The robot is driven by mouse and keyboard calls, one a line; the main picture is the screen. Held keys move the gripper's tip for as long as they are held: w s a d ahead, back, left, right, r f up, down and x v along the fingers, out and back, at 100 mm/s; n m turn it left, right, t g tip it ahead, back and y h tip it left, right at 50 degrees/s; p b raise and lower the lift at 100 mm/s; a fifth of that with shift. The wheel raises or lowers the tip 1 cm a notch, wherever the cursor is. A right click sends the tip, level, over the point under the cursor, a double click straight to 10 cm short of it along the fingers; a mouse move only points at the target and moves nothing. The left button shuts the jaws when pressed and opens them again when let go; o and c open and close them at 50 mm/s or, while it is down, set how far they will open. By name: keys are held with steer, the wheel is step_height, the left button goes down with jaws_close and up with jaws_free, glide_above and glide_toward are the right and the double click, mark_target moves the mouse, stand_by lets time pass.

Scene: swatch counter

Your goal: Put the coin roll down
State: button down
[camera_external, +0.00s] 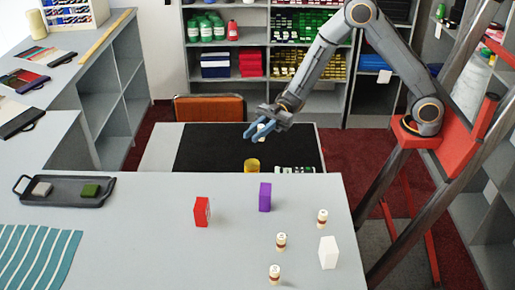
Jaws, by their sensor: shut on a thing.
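My gripper (259,131) is at the end of my arm, reaching in from the right. It is raised over the black-topped surface behind the light grey counter. Its blue fingers are shut on the coin roll (262,126), which shows only as a small pale patch between them. Most of the roll is hidden by the fingers. The held roll is clear of the counter, apart from everything standing there.
On the grey counter (150,235) stand a red box (202,212), a purple box (265,197), a white block (328,252) and three pale banded cylinders (281,241). A dark tray (65,201) lies left. A yellow cup (251,166) is by the far edge. The counter's middle front is clear.

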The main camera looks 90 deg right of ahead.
steer(key=s+d+f+b, duration=0.2)
steer(key=d+f, duration=0.2)
steer(key=d, duration=0.8)
steer(key=s+d+f+n+g+b, duration=0.1)
steer(key=s+d+f+b, duration=0.2)
steer(key=d, duration=0.8)
steer(key=s+d+f+b, duration=0.2)
steer(key=d+f, duration=0.4)
steer(key=d, duration=0.6)
steer(key=shift+y, duration=0.4)
steer(key=shift+d+f+p, duration=0.15)
steer(key=shift+f+p, duration=0.35)
steer(key=shift+f, duration=4.35)
steer(key=shift+f, duration=0.2)
steer(key=c, duration=1.6)
jaws_free()
steer(key=shift+r, duration=0.1)
